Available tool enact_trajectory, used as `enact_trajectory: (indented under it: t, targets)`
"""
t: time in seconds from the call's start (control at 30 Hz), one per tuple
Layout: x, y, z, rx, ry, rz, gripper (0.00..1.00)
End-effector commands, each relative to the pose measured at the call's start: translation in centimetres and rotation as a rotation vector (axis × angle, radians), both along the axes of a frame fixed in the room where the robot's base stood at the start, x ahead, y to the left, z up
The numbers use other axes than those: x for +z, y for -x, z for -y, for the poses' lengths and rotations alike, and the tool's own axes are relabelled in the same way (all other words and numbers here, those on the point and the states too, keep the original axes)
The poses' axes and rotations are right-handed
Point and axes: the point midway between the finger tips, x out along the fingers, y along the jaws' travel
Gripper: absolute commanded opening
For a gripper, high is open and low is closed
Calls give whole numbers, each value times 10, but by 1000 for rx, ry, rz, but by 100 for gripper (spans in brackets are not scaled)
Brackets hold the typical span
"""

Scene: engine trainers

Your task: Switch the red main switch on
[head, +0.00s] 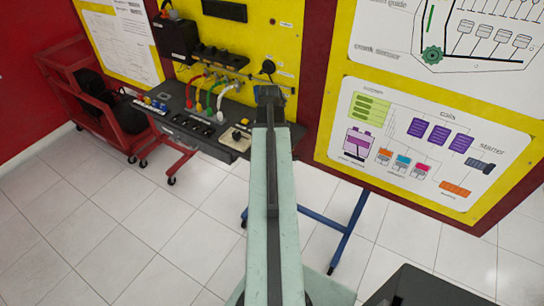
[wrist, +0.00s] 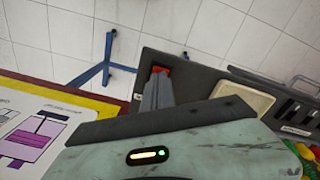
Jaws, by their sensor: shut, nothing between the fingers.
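The red main switch (wrist: 161,70) shows as a small red patch near the corner of the dark control panel (wrist: 205,72) in the wrist view. My gripper (wrist: 157,85) is shut and empty, with its tips right beside the red patch and partly covering it. I cannot tell whether they touch, or which way the switch is set. In the head view my gripper (head: 269,94) stands in front of the right end of the panel (head: 178,117), and the arm hides the switch there.
A beige plate (head: 235,138) with a black knob sits on the panel left of my arm. Coloured cables (head: 211,95) rise behind it. A blue stand (head: 340,232) is below right. A red cart (head: 105,105) stands at the left.

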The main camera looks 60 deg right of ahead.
Motion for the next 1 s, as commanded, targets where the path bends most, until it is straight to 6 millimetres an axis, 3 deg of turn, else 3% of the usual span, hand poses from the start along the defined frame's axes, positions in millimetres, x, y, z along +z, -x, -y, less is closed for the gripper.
enact_trajectory:
  t: [1.0]
  targets:
    - [-10,-1,0,1,0,0,0]
